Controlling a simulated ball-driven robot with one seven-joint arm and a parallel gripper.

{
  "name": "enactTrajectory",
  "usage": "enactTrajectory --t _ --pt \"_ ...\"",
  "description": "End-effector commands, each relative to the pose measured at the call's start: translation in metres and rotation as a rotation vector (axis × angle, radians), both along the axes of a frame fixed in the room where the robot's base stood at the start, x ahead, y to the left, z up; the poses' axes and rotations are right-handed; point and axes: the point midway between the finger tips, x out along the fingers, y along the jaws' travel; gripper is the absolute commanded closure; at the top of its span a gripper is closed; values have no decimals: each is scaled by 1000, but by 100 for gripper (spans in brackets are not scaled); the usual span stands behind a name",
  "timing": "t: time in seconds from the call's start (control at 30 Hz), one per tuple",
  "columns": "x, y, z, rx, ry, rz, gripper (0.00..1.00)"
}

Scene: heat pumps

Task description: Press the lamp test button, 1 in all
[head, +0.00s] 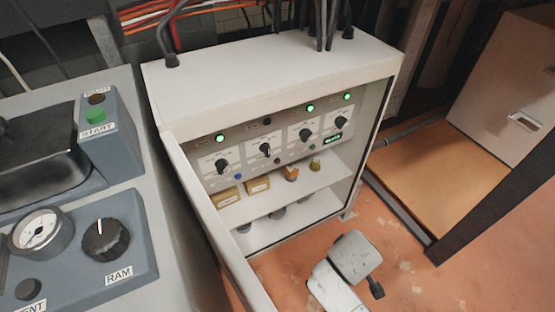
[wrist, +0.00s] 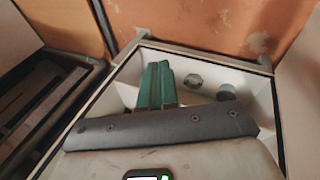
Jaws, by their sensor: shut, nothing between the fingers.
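The open white cabinet (head: 270,62) stands in the middle of the head view. Its control panel (head: 236,158) has a row of black rotary knobs, with small lamps above them, three lit green. Small buttons sit below the knobs, including a blue one (head: 238,177). Their labels are too small to read, so I cannot tell which is the lamp test button. My gripper's green fingers (wrist: 155,85) are shut and empty in the wrist view, in front of a pale cabinet-like interior. The panel face is not clear there. In the head view my fingers cannot be made out.
Small boxes (head: 258,186) and bottles stand on the cabinet's shelves. The open door (head: 215,225) juts forward on the left. A grey console (head: 130,235) with a gauge, RAM knob and START button stands left. Bare orange floor (head: 405,265) lies right.

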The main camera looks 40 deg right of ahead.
Motion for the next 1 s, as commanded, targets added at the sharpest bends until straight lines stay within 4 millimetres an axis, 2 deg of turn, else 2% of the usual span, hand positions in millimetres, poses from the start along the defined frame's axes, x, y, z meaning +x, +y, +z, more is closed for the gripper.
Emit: enactTrajectory --t 0.1,0.27,0.4,0.6,0.77,1.0 --pt "32 -32 13 -251 -4 82 100" --pt "82 -51 34 -576 20 274 100" --pt "130 -44 47 -820 64 497 100" --pt "180 -15 46 -1037 131 778 100" --pt "196 -1 41 -1106 160 890 100" --pt "198 2 40 -1117 165 909 100"
